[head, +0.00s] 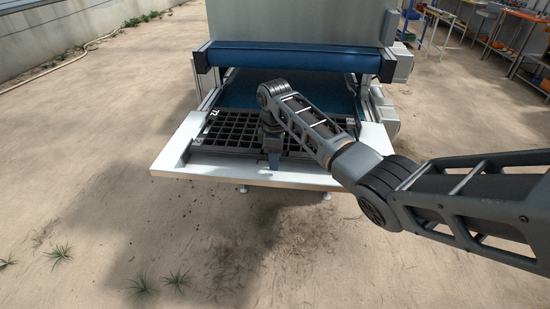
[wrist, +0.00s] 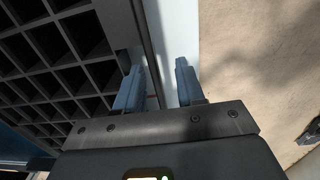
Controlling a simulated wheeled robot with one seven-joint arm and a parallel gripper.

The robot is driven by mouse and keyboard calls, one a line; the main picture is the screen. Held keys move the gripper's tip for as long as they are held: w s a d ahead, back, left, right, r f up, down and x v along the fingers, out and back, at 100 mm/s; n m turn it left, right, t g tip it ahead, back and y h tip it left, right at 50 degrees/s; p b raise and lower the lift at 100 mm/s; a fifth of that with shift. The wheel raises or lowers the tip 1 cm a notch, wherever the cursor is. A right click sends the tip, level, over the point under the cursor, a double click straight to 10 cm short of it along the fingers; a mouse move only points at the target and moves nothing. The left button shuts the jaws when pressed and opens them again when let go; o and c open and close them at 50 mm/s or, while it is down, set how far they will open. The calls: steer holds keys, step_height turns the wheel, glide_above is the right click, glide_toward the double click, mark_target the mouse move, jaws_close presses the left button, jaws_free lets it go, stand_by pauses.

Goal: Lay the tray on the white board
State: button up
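The black tray (head: 230,128), a grid of square cells, lies on the white board (head: 215,172) in front of the machine. It looks flat, with its near edge a little inside the board's front edge. My gripper (head: 273,163) points down at the tray's near edge. In the wrist view the blue fingers of my gripper (wrist: 158,84) are apart, with the tray's thin dark rim (wrist: 147,40) running between them, nearer the left finger. A strip of the white board (wrist: 178,35) shows beside the rim. My arm hides the tray's right part in the head view.
A blue roller (head: 290,57) and a blue belt (head: 240,90) of the grey machine lie behind the tray. White side strips flank the tray on the board. The sandy floor in front is open, with a few small plants. Workbenches stand at the far right.

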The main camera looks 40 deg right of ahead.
step_height(320, 180, up, 12)
steer(key=b, duration=0.1)
steer(key=shift+a, duration=0.15)
steer(key=shift+s+f, duration=0.1)
steer(key=shift+f, duration=0.05)
